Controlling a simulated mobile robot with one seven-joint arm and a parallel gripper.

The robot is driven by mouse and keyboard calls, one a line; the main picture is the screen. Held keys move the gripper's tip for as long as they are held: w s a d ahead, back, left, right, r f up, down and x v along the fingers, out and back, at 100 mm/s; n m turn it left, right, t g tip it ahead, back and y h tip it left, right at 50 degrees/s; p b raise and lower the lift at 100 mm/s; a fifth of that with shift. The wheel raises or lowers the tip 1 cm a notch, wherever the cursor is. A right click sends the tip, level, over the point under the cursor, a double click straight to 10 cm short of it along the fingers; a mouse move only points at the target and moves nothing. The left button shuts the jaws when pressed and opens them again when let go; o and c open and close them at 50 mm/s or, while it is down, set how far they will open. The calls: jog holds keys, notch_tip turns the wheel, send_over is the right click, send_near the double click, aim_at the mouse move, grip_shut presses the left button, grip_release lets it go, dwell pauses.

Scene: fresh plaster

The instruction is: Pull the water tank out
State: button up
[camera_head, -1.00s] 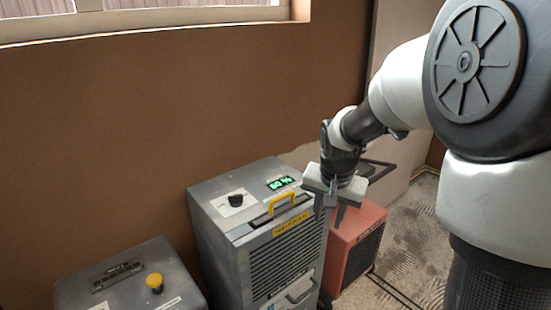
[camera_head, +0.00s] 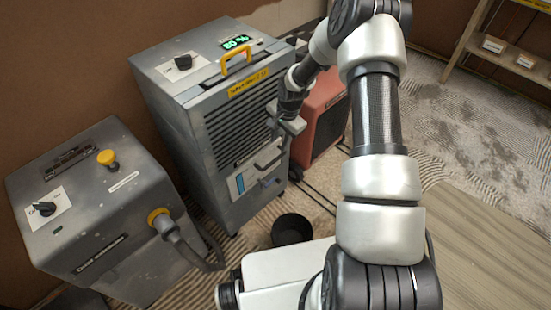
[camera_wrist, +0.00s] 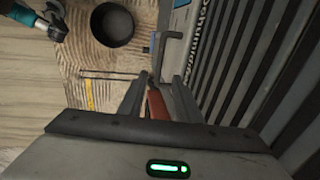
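The grey dehumidifier (camera_head: 190,110) stands against the brown wall in the head view. Its water tank (camera_head: 240,196) is low in the front, with a blue level strip and a dark bar handle (camera_head: 268,157). The tank looks seated in the casing. My gripper (camera_head: 276,127) is in front of the louvres, just above and beside the handle. In the wrist view my gripper's two fingers (camera_wrist: 158,88) are apart, with a grey bar, apparently the tank handle (camera_wrist: 168,48), just beyond their tips. Whether they touch it I cannot tell. The gripper holds nothing visible.
A red-orange heater (camera_head: 322,112) stands close behind my gripper. A grey control box (camera_head: 95,215) with a plug and cable is at left. A black bucket (camera_head: 292,230) sits on the ridged floor in front of the dehumidifier. A wooden shelf (camera_head: 495,55) is at back right.

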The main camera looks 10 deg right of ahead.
aim_at(275, 160)
jog(key=f, duration=0.3)
jog(key=w+a+f+b, duration=0.1)
jog(key=f, duration=0.3)
jog(key=f+b, duration=0.1)
jog(key=f, duration=0.3)
jog(key=shift+w+a+f, duration=0.1)
jog(key=shift+w+a, duration=0.05)
jog(key=shift+w, duration=0.25)
grip_shut()
